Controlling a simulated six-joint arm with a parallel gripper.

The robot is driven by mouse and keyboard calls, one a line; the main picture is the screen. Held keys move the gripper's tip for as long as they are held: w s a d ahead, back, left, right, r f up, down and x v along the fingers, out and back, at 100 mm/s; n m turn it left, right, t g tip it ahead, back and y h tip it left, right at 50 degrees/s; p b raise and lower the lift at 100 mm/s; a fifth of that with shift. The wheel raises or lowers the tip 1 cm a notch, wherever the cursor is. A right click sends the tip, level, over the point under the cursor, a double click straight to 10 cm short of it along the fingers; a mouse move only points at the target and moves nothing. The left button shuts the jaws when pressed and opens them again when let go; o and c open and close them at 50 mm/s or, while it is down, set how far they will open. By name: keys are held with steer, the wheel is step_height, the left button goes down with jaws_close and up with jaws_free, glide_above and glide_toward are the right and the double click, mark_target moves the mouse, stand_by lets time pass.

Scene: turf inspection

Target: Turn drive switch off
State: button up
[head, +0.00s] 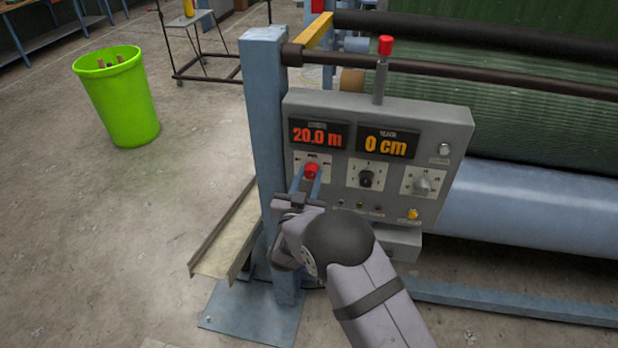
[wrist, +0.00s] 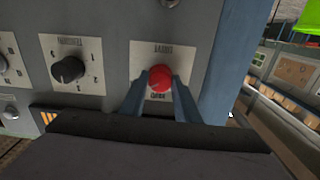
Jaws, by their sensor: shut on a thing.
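A grey control panel (head: 440,125) is mounted on a blue post, with a red knob (head: 312,170) on a light plate at its left. My gripper (head: 311,178) reaches up to the panel, its two blue fingers shut on the red knob, one on each side. In the wrist view the red knob (wrist: 160,78) sits between the fingertips (wrist: 159,88). The lettering on its plate is too blurred to read, so which way the knob is set cannot be told.
A black knob (head: 367,178) and a grey knob (head: 422,185) sit to the right on the panel. Displays above read 20.0 m (head: 318,136) and 0 cm (head: 387,144). The blue post (head: 266,110) stands close left. A green bin (head: 118,95) stands on open floor.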

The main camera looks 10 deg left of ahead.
steer(key=n+b, duration=0.1)
steer(key=n, duration=0.4)
steer(key=shift+n, duration=0.4)
steer(key=n, duration=0.6)
steer(key=shift+a+p, duration=0.1)
steer(key=shift+p, duration=0.3)
steer(key=n+p, duration=0.1)
steer(key=n, duration=0.4)
steer(key=shift+n, duration=0.4)
steer(key=n+p, duration=0.1)
steer(key=n, duration=0.4)
steer(key=shift+f+n, duration=0.1)
steer(key=shift+n, duration=0.3)
steer(key=o, duration=1)
steer(key=shift+o, duration=0.2)
